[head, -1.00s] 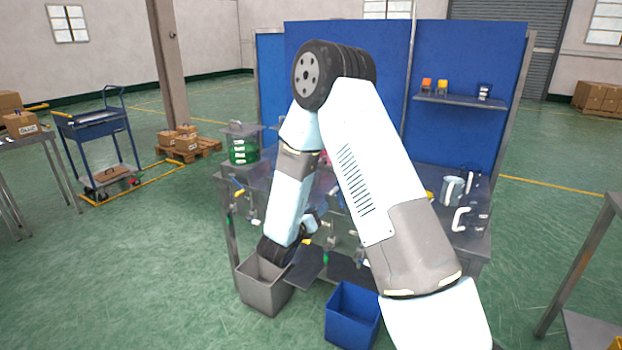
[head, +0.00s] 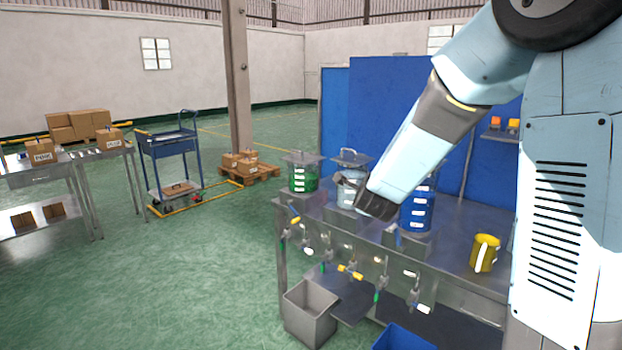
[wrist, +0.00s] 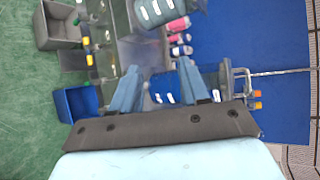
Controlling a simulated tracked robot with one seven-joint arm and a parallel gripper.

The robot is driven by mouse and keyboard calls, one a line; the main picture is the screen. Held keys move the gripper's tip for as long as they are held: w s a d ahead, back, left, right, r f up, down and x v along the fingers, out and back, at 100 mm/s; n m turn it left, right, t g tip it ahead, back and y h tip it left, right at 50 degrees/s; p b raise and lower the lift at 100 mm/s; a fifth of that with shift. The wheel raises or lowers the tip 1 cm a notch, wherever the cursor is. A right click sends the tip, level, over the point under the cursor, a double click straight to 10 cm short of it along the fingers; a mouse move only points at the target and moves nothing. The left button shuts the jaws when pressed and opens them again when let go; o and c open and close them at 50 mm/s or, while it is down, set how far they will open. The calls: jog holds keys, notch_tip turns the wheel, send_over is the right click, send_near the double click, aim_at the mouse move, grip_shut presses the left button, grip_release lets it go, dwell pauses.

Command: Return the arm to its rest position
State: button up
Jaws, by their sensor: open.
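My gripper (wrist: 158,66) shows in the wrist view with its two blue-grey fingers apart and nothing between them. In the head view my arm fills the right side, and its dark wrist end (head: 378,204) is above the workbench (head: 455,250), in front of the containers. The fingers are hard to make out there. A blue container (head: 417,208) stands just right of the wrist end, partly hidden by the arm. A silver container (head: 349,190) is just behind and left of it. Whether the gripper touches either one cannot be told.
A green container (head: 301,176) stands at the bench's left end, and a yellow mug (head: 484,252) at its right. Valves line the bench front. A grey bin (head: 309,313) and a blue bin (head: 402,338) are below. Blue panels (head: 385,105) rise behind.

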jog(key=s+d+r+n+g+y, duration=0.1)
jog(key=s+r+n+g, duration=0.1)
jog(key=s+r+n, duration=0.35)
jog(key=s+d+r+n+g+y, duration=0.1)
jog(key=s+r+n+g+y, duration=0.1)
jog(key=s+n, duration=0.6)
jog(key=s+d+n+g+h, duration=0.1)
jog(key=s+d+n+g, duration=0.1)
jog(key=s, duration=0.9)
jog(key=s+d+n+g, duration=0.2)
jog(key=s+d+n, duration=0.2)
jog(key=s, duration=0.7)
jog(key=n, duration=0.2)
jog(key=shift+r+n+h, duration=0.35)
jog(key=shift+r+h, duration=0.05)
jog(key=shift+d, duration=0.1)
